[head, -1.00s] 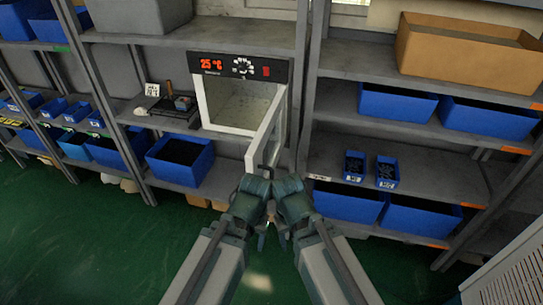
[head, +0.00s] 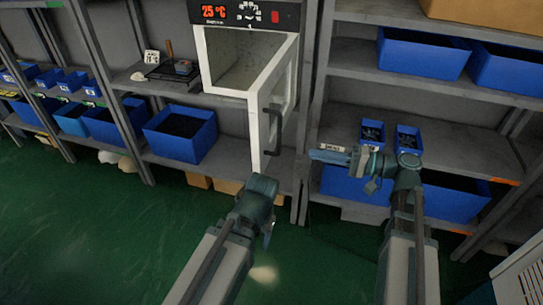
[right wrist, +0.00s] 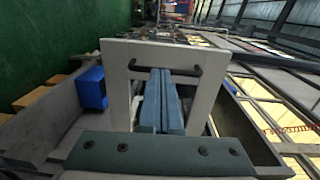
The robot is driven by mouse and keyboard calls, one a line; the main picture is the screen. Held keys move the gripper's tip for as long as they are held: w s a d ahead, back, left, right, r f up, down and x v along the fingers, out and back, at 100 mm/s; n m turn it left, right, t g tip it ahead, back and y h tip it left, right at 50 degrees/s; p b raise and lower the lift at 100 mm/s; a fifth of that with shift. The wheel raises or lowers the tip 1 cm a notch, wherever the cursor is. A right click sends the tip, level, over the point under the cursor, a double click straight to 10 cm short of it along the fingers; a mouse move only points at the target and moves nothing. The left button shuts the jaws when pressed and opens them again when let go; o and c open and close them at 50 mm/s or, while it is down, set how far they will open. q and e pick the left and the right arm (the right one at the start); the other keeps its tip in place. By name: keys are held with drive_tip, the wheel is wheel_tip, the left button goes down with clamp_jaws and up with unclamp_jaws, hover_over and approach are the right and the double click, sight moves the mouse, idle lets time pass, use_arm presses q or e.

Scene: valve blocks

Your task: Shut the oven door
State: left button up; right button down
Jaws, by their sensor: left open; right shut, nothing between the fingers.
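The white oven (head: 233,55) sits on the shelf with a display reading 25 °C above its empty cavity. Its door (head: 258,127) stands wide open, hinged on the right side and swung out toward me, with a dark handle (head: 274,130) on its right face. My right gripper (head: 318,155) is shut and empty, to the right of the door and apart from it, fingers pointing left. In the right wrist view the shut fingers (right wrist: 161,78) point at the door (right wrist: 195,50) and its handle (right wrist: 165,68). My left gripper (head: 268,240) hangs low in front of the door; its fingertips are mostly hidden.
A shelf post (head: 313,110) stands right of the oven. Blue bins (head: 180,135) and small blue boxes (head: 407,139) fill the nearby shelves. A dark scale-like device (head: 172,70) sits left of the oven.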

sight(260, 141)
drive_tip(key=x, duration=0.8)
drive_tip(key=r+x, duration=0.1)
drive_tip(key=x, duration=0.3)
drive_tip(key=shift+w+a, duration=0.2)
drive_tip(key=shift+w, duration=0.1)
drive_tip(key=shift+w+a, duration=0.1)
drive_tip(key=shift+a, duration=0.3)
drive_tip(key=shift+a, duration=0.1)
